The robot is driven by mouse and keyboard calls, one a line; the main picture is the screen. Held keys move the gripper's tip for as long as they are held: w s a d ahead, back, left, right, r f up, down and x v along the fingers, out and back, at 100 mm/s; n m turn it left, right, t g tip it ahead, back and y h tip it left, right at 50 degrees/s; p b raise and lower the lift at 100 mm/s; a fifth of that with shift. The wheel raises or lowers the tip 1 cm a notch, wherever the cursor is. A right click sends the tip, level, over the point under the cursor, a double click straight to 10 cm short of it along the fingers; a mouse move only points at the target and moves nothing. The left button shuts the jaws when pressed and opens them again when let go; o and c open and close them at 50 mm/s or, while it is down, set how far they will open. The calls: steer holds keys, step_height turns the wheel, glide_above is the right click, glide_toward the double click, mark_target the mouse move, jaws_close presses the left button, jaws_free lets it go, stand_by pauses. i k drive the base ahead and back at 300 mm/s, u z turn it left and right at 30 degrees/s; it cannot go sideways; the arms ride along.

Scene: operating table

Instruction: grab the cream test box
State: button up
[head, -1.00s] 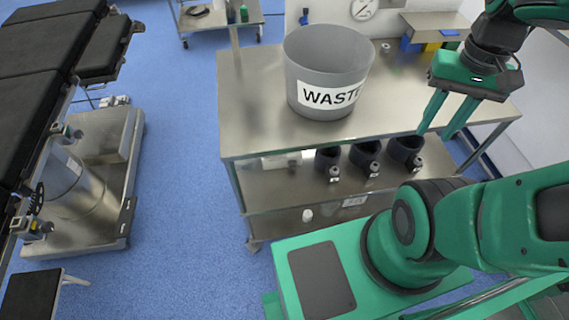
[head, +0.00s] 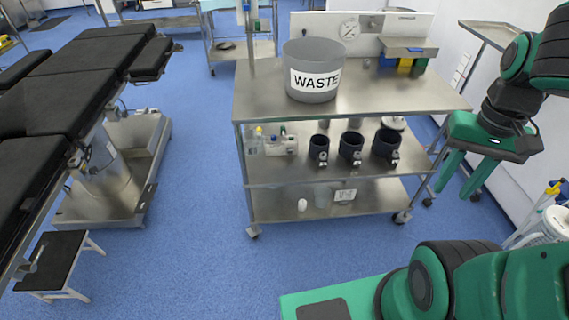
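No box is clearly readable as the cream test box. A small pale box (head: 281,145) lies among bottles at the left of the cart's middle shelf, and it may be it; it is too small to be sure. A pale labelled box (head: 345,195) is on the bottom shelf, its details unclear. My gripper (head: 455,188) hangs at the right, fingers pointing down and spread apart, with nothing between them. In the picture it is to the right of the cart, away from both boxes.
The steel cart (head: 410,95) carries a grey WASTE bin (head: 314,72) on top and several dark cups (head: 351,148) on its middle shelf. An operating table (head: 60,95) stands at the left. Blue floor (head: 190,215) is clear between them.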

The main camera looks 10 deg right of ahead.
mark_target(282, 146)
steer(key=k, duration=1.05)
steer(key=u, duration=0.7)
steer(key=i, duration=1.65)
steer(key=u, duration=0.2)
